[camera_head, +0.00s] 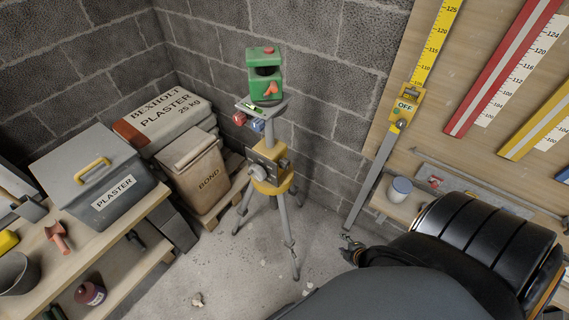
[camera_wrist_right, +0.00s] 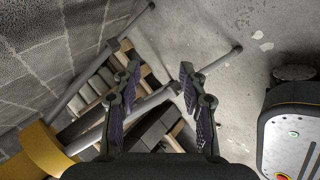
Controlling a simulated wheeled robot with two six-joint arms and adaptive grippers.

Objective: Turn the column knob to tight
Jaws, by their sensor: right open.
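A tripod (camera_head: 284,218) stands on the floor in the corner, with a green levelling instrument (camera_head: 265,78) on top. My right gripper (camera_head: 350,249) is low and to the right of the tripod, mostly hidden behind my arm. In the wrist view it (camera_wrist_right: 158,68) is open and empty, with a tripod leg (camera_wrist_right: 148,104) beyond its fingers. My left gripper is out of view.
A bench (camera_head: 128,222) with a grey plaster bin (camera_head: 92,178) stands at left. A bond bin (camera_head: 196,172) and plaster bag (camera_head: 165,115) stand behind it.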

